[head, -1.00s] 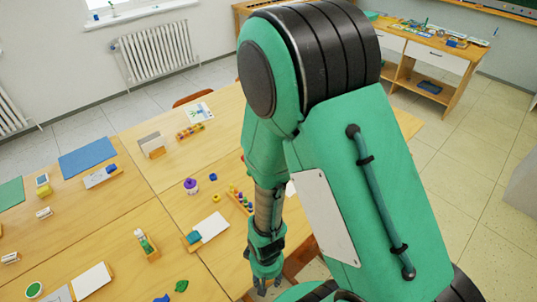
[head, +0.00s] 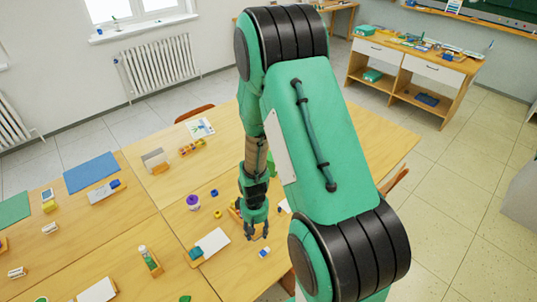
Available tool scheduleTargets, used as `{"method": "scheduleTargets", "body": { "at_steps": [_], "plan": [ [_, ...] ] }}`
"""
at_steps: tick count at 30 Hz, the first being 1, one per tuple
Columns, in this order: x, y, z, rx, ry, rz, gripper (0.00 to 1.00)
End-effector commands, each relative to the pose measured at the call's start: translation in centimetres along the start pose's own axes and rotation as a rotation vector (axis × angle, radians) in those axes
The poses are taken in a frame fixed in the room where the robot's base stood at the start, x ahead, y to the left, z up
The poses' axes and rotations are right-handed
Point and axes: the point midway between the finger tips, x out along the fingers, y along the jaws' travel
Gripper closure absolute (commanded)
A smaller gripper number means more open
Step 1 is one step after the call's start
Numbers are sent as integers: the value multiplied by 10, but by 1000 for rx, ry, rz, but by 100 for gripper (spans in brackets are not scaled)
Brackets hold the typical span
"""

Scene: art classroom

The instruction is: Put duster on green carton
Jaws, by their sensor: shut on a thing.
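My gripper (head: 258,237) points down over the near right part of the tables, with its fingers close together. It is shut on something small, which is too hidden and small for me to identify. A small blue and white block (head: 264,252) shows just below the fingertips. I cannot tell whether it is the duster, or whether it is held or lies on the table. I cannot tell which is the green carton.
The joined wooden tables (head: 150,200) carry a purple-lidded jar (head: 193,202), a white board with a teal block (head: 210,245), a blue mat (head: 91,172) and other small items. The far desk (head: 420,62) holds more materials. Open floor (head: 450,180) lies right of the tables.

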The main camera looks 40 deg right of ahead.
Motion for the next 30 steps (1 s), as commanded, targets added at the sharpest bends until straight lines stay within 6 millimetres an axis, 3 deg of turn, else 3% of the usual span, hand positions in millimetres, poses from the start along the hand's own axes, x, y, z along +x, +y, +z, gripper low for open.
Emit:
{"method": "scheduleTargets", "body": {
  "at_steps": [15, 30],
  "plan": [
    [-28, 84, -94, -25, 1, 1, 82],
    [-45, 176, -165, -52, 1, 1, 82]
  ]
}}
